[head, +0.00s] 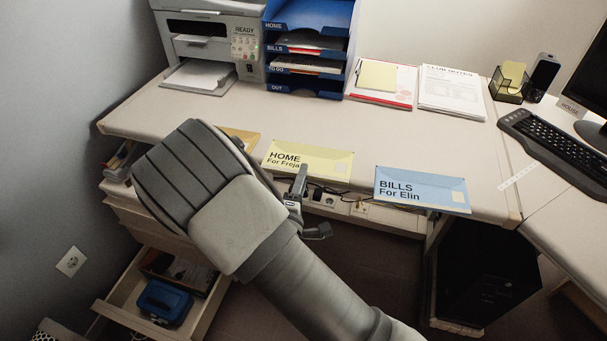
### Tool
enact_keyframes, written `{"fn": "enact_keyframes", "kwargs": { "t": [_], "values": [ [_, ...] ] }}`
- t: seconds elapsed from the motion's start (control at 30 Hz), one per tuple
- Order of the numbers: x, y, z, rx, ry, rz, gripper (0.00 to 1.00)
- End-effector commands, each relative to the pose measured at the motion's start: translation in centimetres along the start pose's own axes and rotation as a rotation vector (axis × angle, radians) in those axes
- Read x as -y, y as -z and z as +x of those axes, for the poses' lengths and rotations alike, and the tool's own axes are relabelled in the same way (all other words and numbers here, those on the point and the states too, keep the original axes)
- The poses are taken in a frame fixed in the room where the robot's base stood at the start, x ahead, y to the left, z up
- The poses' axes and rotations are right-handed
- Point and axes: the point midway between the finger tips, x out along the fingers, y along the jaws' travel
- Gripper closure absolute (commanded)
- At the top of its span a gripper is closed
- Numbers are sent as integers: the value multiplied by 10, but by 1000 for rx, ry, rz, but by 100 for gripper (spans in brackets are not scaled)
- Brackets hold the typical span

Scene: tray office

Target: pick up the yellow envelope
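The yellow envelope (325,163), marked "HOME For Freja", lies flat at the front edge of the desk. Its near edge appears to stick out past the desk edge. My gripper (314,201) is at the envelope's near side, partly hidden behind my own wrist. One finger shows up against the envelope's front edge and the other lower, below the desk edge, with a gap between them. The gripper looks open. I cannot tell whether the upper finger touches the envelope.
A blue envelope (422,188), "BILLS For Elin", lies to the right, also at the edge. A brownish envelope (243,136) is partly hidden left. A blue tray rack (308,18) and printer (211,30) stand behind. An open drawer (205,322) juts out below left. The mid-desk is clear.

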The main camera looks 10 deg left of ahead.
Motion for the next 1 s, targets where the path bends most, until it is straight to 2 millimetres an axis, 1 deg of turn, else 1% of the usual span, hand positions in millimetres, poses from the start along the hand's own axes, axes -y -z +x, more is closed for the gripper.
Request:
{"fn": "enact_keyframes", "kwargs": {
  "t": [0.13, 0.37, 0.7, 0.73, 1.0],
  "values": [
    [0, 0, 4, -1, 0, 0, 68],
    [0, 0, 4, -1, 0, 0, 68],
    [0, 0, 4, -1, 0, 0, 98],
    [0, 0, 4, -1, 0, 0, 100],
    [0, 0, 4, -1, 0, 0, 100]
  ]
}}
